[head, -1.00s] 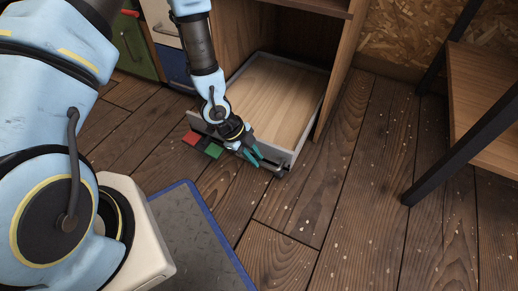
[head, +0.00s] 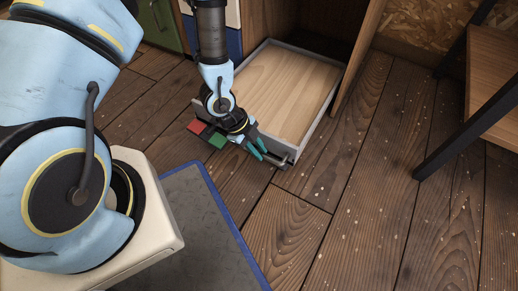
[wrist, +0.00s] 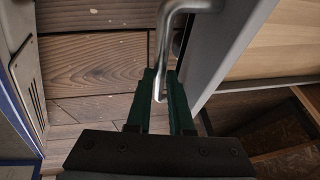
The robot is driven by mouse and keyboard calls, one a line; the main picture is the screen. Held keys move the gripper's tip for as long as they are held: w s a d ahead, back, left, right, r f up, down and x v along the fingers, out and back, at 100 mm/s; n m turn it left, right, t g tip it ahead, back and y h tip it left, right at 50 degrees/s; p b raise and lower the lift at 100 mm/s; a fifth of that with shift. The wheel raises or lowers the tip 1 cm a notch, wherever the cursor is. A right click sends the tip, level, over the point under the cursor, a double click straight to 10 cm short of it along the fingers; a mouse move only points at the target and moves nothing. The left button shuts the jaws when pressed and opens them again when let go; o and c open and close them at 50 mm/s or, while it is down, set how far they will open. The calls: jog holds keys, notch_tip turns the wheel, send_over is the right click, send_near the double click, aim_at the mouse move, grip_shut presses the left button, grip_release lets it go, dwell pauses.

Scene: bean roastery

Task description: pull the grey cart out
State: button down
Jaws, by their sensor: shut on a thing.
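The grey cart (head: 306,143) is a low tray with grey walls and a bare light wood floor, standing partly out of a wooden cabinet bay in the head view. Its metal handle (head: 286,160) is on its front wall. In the wrist view the handle (wrist: 177,12) is a bent metal bar that runs down between the green fingers of my gripper (wrist: 160,90). In the head view my gripper (head: 258,147) is at the cart's front right corner, shut on the handle. The cart's front left is partly hidden behind my arm.
A grey mat with a blue border (head: 205,215) lies on the floor in front. A dark-framed wooden shelf stand (head: 495,110) is at the right. A cabinet side panel (head: 358,55) rises beside the cart. The plank floor right of the cart is clear.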

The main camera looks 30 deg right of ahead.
jog(key=c, duration=0.8)
grip_release()
jog(key=p+v, duration=0.4)
jog(key=v, duration=0.6)
jog(key=shift+r+p, duration=0.35)
jog(key=shift+p, duration=0.05)
jog(key=shift+w+a, duration=0.1)
